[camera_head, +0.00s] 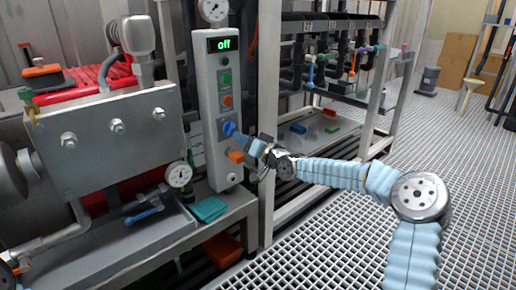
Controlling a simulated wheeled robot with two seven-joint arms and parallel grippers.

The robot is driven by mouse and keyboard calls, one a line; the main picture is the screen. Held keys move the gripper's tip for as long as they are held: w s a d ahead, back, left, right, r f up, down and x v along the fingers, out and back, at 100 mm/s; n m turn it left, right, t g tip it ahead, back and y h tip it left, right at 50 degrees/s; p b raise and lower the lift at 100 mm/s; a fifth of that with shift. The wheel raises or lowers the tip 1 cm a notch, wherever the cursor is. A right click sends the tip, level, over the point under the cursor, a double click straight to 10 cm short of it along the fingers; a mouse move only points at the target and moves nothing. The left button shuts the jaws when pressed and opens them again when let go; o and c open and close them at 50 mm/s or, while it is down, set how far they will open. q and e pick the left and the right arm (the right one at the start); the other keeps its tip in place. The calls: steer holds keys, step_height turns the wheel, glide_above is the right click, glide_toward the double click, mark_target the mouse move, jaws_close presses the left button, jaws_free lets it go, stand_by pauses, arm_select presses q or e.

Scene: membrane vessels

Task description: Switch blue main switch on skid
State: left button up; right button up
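The blue main switch (228,128) sits on the tall white control panel (207,100) of the skid, below a green and an orange button. The panel's display (222,44) reads "off" in green. My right gripper (240,137) is at the switch, its arm coming in from the right. Its fingertips are too small and too close to the switch to tell whether they are shut on it. My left gripper is not clearly in view; only a small part of what looks like my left arm (8,272) shows at the lower left edge.
An orange knob (236,157) is just below my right gripper. Left of the panel are a metal plate (105,140) and a pressure gauge (179,175). A teal cloth-like item (208,209) lies on the skid's ledge. Grated floor (330,245) is open at the right.

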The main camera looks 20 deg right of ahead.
steer(key=v, duration=0.8)
steer(key=shift+s, duration=0.15)
